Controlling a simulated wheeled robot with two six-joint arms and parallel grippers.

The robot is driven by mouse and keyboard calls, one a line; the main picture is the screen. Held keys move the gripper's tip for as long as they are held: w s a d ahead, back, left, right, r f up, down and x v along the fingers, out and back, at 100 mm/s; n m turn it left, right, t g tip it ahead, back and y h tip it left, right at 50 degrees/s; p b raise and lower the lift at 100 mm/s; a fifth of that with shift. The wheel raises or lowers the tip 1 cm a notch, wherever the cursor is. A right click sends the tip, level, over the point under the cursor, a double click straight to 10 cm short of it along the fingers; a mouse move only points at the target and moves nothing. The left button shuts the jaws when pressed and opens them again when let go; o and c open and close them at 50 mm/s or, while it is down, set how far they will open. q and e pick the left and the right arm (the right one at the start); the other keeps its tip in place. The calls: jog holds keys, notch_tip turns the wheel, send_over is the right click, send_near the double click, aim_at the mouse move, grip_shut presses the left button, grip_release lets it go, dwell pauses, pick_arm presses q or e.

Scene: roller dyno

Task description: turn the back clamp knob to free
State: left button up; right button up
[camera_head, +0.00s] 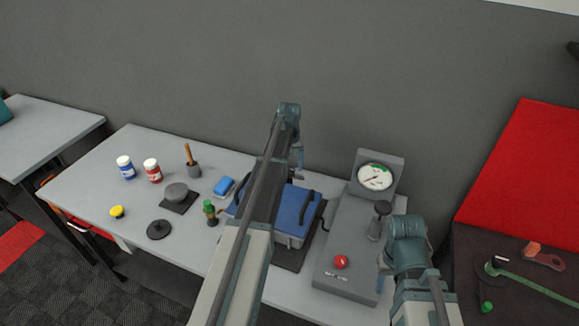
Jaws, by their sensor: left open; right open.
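I cannot pick out the back clamp knob for certain; my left arm covers part of the bench's middle. A blue-topped unit (291,209) with dark handles stands there, its left part hidden behind that arm. My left gripper (298,165) is mostly hidden behind its arm, above the unit's back edge; it is open. To the right stands a grey console (345,245) with a round dial gauge (375,177), a dark knob on a post (383,207) and a red button (341,262). My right gripper (382,265) is open at the console's right edge, partly hidden by its own arm.
A dark table (475,245) with a green-handled tool stands right.

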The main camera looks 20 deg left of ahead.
aim_at(290, 169)
pick_arm(q)
jog(key=shift+r, duration=0.15)
notch_tip(290, 169, up, 14)
jog(key=p, duration=1.3)
jog(key=shift+f+p, duration=0.25)
jog(key=shift+p, duration=0.15)
jog(key=shift+d+f, duration=0.1)
jog(key=s+d+f+m+b, duration=0.2)
jog(key=s+d+f+b, duration=0.3)
jog(key=d, duration=0.4)
jog(key=s+d+f+m+b, duration=0.2)
jog(key=s+d+f+b, duration=0.1)
jog(key=s+d, duration=0.55)
jog(key=s+d+f+m+b, duration=0.2)
jog(key=s+d, duration=0.2)
jog(key=s, duration=0.1)
jog(key=s+d+f+m+b, duration=0.2)
jog(key=s+d, duration=0.2)
jog(key=s, duration=0.2)
jog(key=s+d+f+m+y+b, duration=0.1)
jog(key=s+d+f+b, duration=0.2)
jog(key=s, duration=0.3)
jog(key=shift+s+d+m, duration=0.2)
jog(key=shift+d+m, duration=0.2)
jog(key=shift+d, duration=0.3)
jog(key=shift+r, duration=0.1)
